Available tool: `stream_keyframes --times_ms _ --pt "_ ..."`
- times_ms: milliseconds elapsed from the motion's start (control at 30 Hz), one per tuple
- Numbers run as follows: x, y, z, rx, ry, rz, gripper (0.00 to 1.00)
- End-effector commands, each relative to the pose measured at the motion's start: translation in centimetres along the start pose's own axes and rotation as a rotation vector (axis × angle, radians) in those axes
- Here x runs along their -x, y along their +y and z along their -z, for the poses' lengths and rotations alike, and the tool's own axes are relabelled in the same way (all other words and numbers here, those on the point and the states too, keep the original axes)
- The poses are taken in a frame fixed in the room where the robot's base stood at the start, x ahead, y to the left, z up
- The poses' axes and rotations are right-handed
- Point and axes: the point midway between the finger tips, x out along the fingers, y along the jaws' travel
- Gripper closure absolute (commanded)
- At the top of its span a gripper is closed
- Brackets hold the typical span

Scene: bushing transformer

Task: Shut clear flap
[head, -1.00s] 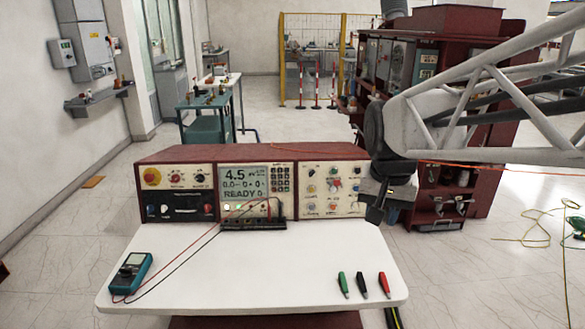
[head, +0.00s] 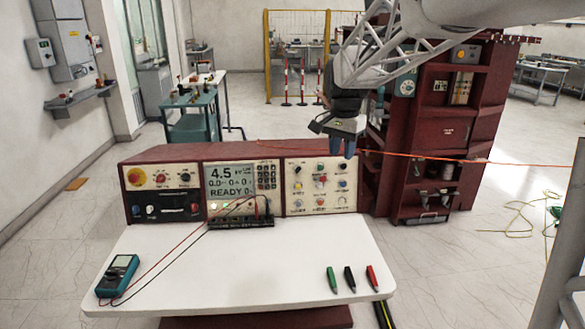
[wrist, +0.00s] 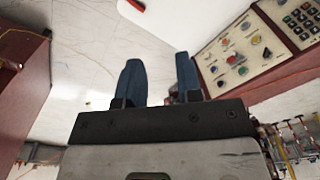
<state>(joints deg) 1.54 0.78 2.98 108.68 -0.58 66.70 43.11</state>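The dark red console (head: 190,152) stands along the back of the white tabletop (head: 240,265). It has a left panel with knobs, a middle panel with a screen (head: 231,182) reading 4.5 and READY, and a right panel (head: 320,186) of coloured knobs. I cannot make out a clear flap for certain in either view. My gripper (head: 345,150) hangs above the console's right end, apart from it. In the wrist view my gripper (wrist: 158,80) has its two blue fingers spread with nothing between them. The right panel also shows there (wrist: 235,52).
A blue-green meter (head: 118,276) with red and black leads lies at the table's left. Green (head: 332,279), black (head: 349,279) and red (head: 372,278) clips lie at the right. A dark red cabinet (head: 440,150) stands behind, with an orange line (head: 440,157) crossing in front.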

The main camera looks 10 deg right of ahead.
Motion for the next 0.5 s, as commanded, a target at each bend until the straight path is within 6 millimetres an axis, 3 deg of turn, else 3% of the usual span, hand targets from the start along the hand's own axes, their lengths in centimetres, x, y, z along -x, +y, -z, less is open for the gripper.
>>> stream_keyframes --times_ms 500 --pt "-3.1 -8.1 9.4 -0.24 -0.046 -0.054 0.67"
